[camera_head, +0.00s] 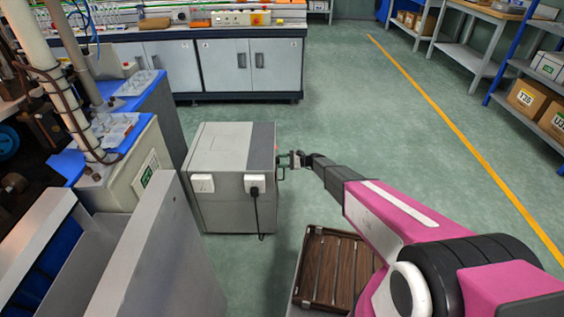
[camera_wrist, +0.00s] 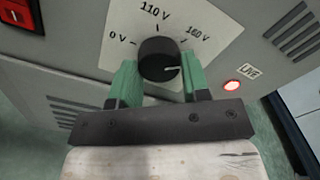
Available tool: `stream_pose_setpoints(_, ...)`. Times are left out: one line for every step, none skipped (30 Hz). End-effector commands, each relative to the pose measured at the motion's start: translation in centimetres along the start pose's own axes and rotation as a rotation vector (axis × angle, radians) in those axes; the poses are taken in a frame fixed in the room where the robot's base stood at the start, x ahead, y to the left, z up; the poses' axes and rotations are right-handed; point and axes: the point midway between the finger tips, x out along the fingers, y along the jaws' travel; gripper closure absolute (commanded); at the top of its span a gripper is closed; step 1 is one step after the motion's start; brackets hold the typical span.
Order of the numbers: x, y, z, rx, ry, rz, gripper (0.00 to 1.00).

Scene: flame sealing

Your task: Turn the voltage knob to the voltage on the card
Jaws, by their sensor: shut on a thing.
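The voltage knob (camera_wrist: 159,60) is black and round, on a white dial plate (camera_wrist: 205,22) marked 0 V, 110 V and what looks like 160 V. Its pale pointer line points right, a little below the right-hand mark. My gripper (camera_wrist: 158,72) has a green finger on each side of the knob and is shut on it. In the head view my gripper (camera_head: 284,160) is at the right side of the grey metal box (camera_head: 225,150); the knob is hidden there. I cannot make out a card with a voltage in either view.
A red lamp (camera_wrist: 232,86) glows beside a small label reading LIVE, right of the dial. A red switch (camera_wrist: 18,14) is at upper left. A black plug (camera_head: 254,190) with a cable sits on the box's near side. A slatted brown crate (camera_head: 335,265) stands below my arm.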

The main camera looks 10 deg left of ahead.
Motion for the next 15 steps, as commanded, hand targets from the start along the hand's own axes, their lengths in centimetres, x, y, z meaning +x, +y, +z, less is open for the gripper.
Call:
stream_pose_setpoints(-0.11, 0.05, -0.12, 0.045, 0.003, 0.000, 0.81)
stream_pose_setpoints(-0.11, 0.06, -0.12, 0.074, 0.003, 0.000, 0.81)
stream_pose_setpoints(-0.11, 0.08, -0.12, 0.112, 0.003, 0.000, 0.81)
stream_pose_setpoints(-0.11, 0.09, -0.12, 0.140, 0.003, 0.000, 0.81)
stream_pose_setpoints(-0.11, 0.10, -0.12, 0.169, 0.003, 0.000, 0.81)
stream_pose_setpoints(-0.11, 0.12, -0.12, 0.206, 0.003, 0.000, 0.81)
stream_pose_setpoints(-0.11, 0.13, -0.12, 0.234, 0.003, 0.000, 0.81)
stream_pose_setpoints(-0.11, 0.14, -0.12, 0.261, 0.003, 0.000, 0.81)
stream_pose_setpoints(-0.11, 0.16, -0.11, 0.297, 0.003, 0.000, 0.81)
stream_pose_setpoints(-0.11, 0.17, -0.11, 0.323, 0.003, 0.000, 0.81)
stream_pose_setpoints(-0.11, 0.18, -0.11, 0.348, 0.003, 0.000, 0.81)
stream_pose_setpoints(-0.11, 0.19, -0.10, 0.381, 0.003, 0.000, 0.81)
stream_pose_setpoints(-0.11, 0.21, -0.10, 0.404, 0.003, 0.000, 0.81)
stream_pose_setpoints(-0.11, 0.22, -0.10, 0.427, 0.003, 0.000, 0.81)
stream_pose_setpoints(-0.11, 0.23, -0.09, 0.456, 0.003, 0.000, 0.81)
